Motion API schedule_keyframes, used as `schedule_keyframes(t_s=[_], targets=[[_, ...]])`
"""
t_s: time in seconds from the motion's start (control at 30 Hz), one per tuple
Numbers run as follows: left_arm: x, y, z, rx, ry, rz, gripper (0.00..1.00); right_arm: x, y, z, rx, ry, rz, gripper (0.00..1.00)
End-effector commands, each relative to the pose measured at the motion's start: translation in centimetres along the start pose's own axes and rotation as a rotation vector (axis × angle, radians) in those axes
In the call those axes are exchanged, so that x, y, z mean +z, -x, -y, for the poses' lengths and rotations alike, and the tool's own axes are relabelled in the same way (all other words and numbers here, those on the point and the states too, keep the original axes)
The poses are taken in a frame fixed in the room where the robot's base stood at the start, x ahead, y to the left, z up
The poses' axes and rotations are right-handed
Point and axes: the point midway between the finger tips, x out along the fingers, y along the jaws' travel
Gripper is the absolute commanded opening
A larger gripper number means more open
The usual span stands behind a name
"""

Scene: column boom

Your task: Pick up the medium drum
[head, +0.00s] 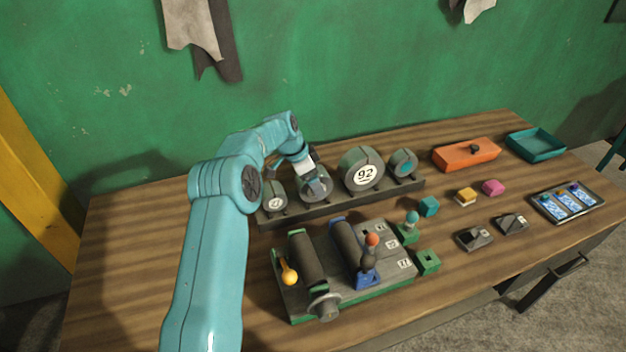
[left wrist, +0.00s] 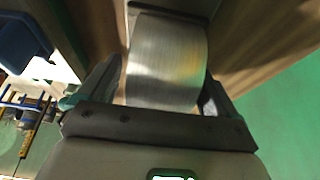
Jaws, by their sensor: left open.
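Several drums with round faces stand in a row on a dark rack (head: 340,203). The one that looks medium-sized, the medium drum (head: 316,189), is second from the left, partly hidden by my left gripper (head: 306,170). In the left wrist view a metallic drum (left wrist: 167,62) lies between the two fingers of my left gripper (left wrist: 162,78). The fingers are apart, one on each side of it; I cannot tell whether they touch it. The drum still sits at the rack. My right gripper is in neither view.
Beside it stand a smaller drum marked 72 (head: 274,198), a larger one marked 92 (head: 361,172) and a teal-faced drum (head: 403,163). A lever panel (head: 345,290) lies in front. An orange box (head: 466,154) and teal tray (head: 536,145) are at right.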

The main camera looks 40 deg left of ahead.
Motion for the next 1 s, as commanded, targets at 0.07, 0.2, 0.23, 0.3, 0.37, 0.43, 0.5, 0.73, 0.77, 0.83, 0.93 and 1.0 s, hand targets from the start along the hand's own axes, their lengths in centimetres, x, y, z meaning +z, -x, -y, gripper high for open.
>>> schedule_keyframes(t_s=[0.07, 0.2, 0.23, 0.3, 0.37, 0.43, 0.5, 0.73, 0.77, 0.83, 0.93, 1.0], targets=[[-0.1, -1.0, 0.1, 0.001, 0.000, 0.000, 0.92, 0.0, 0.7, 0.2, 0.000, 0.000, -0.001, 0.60], [-0.1, -2.1, 0.2, 0.000, 0.001, 0.000, 0.92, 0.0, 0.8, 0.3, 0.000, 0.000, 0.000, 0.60], [-0.1, -2.2, 0.2, -0.001, 0.001, -0.001, 0.92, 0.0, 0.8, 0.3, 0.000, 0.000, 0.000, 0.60], [-0.1, -2.2, 0.2, -0.001, 0.001, -0.001, 0.92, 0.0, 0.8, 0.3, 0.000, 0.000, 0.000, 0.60], [0.0, -2.2, 0.2, -0.001, 0.001, -0.001, 0.92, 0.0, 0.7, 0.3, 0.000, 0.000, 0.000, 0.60], [0.0, -2.2, 0.2, -0.001, 0.000, -0.001, 0.82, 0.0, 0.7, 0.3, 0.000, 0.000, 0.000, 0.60], [0.0, -2.2, 0.2, -0.001, 0.000, -0.001, 0.59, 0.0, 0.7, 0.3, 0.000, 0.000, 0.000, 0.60], [-0.1, -2.1, 0.2, -0.002, 0.000, -0.002, 0.25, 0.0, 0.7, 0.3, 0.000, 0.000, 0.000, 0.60], [-0.1, -2.1, 0.2, -0.002, 0.000, -0.002, 0.25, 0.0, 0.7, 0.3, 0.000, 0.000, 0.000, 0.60], [-0.1, -2.1, 0.2, -0.002, 0.000, -0.002, 0.25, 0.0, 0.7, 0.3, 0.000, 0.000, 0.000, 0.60], [-0.2, -1.8, 0.2, -0.003, -0.001, -0.002, 0.25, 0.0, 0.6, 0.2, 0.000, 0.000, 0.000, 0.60], [-0.5, -1.3, 0.3, -0.005, -0.001, -0.004, 0.25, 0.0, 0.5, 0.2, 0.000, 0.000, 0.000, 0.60]])
